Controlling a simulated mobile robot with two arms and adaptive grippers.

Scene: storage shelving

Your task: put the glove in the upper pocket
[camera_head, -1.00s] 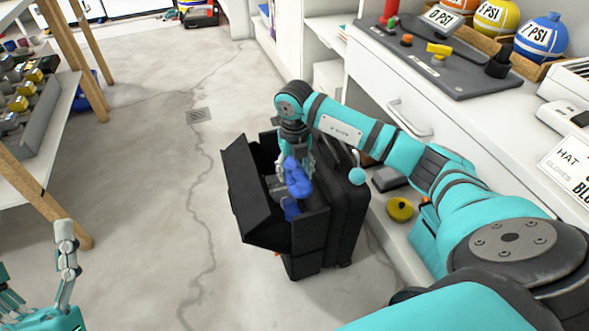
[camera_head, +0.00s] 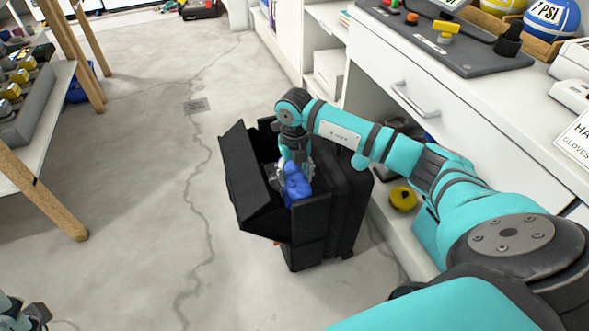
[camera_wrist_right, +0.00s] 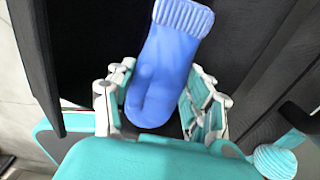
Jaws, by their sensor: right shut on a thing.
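The blue glove (camera_head: 297,185) is in my right gripper (camera_head: 294,172), at the open top of the black suitcase's upper pocket. In the right wrist view the glove (camera_wrist_right: 168,62) lies between the fingers of my right gripper (camera_wrist_right: 160,105), with its ribbed cuff pointing away. The black suitcase (camera_head: 343,205) stands upright on the floor. Its upper pocket (camera_head: 248,185) has its front flap tilted outward to the left. The glove's lower part is hidden by the pocket wall. Part of my left gripper (camera_head: 25,314) shows at the bottom left corner, mostly cut off.
A white counter with a drawer (camera_head: 420,95) and an open lower shelf stands close on the right. A yellow round object (camera_head: 403,198) lies on that shelf. Wooden-legged shelving (camera_head: 45,195) stands on the left. The floor (camera_head: 130,190) between is clear.

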